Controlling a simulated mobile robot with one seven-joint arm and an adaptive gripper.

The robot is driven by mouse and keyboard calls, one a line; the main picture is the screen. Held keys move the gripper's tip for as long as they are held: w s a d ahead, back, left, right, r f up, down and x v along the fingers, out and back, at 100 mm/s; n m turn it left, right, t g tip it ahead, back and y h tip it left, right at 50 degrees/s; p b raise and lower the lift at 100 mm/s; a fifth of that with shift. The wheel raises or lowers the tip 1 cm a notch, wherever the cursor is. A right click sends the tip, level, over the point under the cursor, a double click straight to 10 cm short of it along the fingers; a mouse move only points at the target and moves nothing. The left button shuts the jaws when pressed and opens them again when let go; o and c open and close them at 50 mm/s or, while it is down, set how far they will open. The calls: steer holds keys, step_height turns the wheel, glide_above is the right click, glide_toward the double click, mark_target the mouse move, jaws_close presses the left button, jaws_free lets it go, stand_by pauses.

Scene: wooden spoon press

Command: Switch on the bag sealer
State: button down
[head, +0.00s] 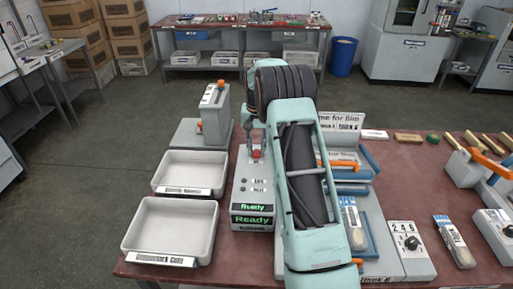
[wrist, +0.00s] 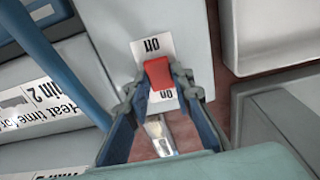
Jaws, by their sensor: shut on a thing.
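The bag sealer's grey control box (head: 258,186) stands left of my arm in the head view, with two green "Ready" displays (head: 252,220) on its front. In the wrist view, a red switch (wrist: 158,73) sits on a white label plate (wrist: 143,48) with upside-down lettering at both ends. My gripper (wrist: 160,82) is shut on the red switch, a fingertip at each side. Which way the switch is tipped I cannot tell. In the head view, my arm partly hides the sealer (head: 345,176), which has an orange handle (head: 343,164).
Two white trays (head: 168,231) (head: 188,172) lie left of the control box. A grey device with an orange knob (head: 215,110) stands behind them. A dial box marked 2 4 6 (head: 408,247) and a packet (head: 454,241) are at the right. Another orange-handled press (head: 480,165) is further right.

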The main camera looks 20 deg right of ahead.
mark_target(256, 154)
steer(key=c, duration=1.7)
jaws_free()
steer(key=r, duration=1.2)
steer(key=shift+s+a, duration=0.15)
steer(key=shift+s, duration=0.2)
